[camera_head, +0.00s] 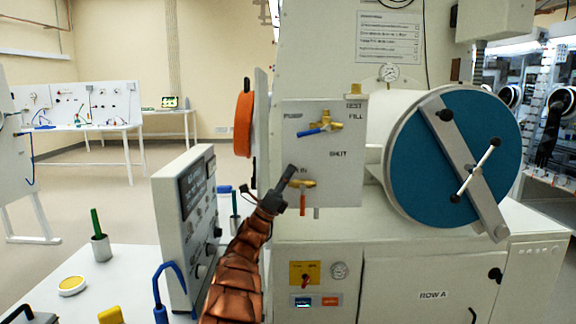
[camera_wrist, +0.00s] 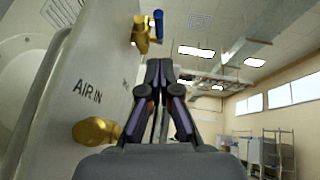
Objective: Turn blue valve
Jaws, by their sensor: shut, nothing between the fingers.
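The blue valve (camera_head: 313,131) has a blue lever on a brass body, mounted high on the upright panel (camera_head: 345,180) below the FILL label. Its lever slants slightly down to the left, toward the PURGE label. In the wrist view the blue lever (camera_wrist: 157,24) shows near the top, beyond my fingertips. My gripper (camera_head: 291,168) is shut and empty. It is in front of the panel's left part, below the blue valve and apart from it. In the wrist view my gripper (camera_wrist: 159,66) points up toward the lever, with a gap between.
A brass valve with an orange lever (camera_head: 303,203) sits close to my gripper; its brass body (camera_wrist: 97,131) shows left of my fingers. A large blue round door (camera_head: 425,165) is at right, an orange disc (camera_head: 244,124) at left. A grey control box (camera_head: 180,230) stands beside my arm.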

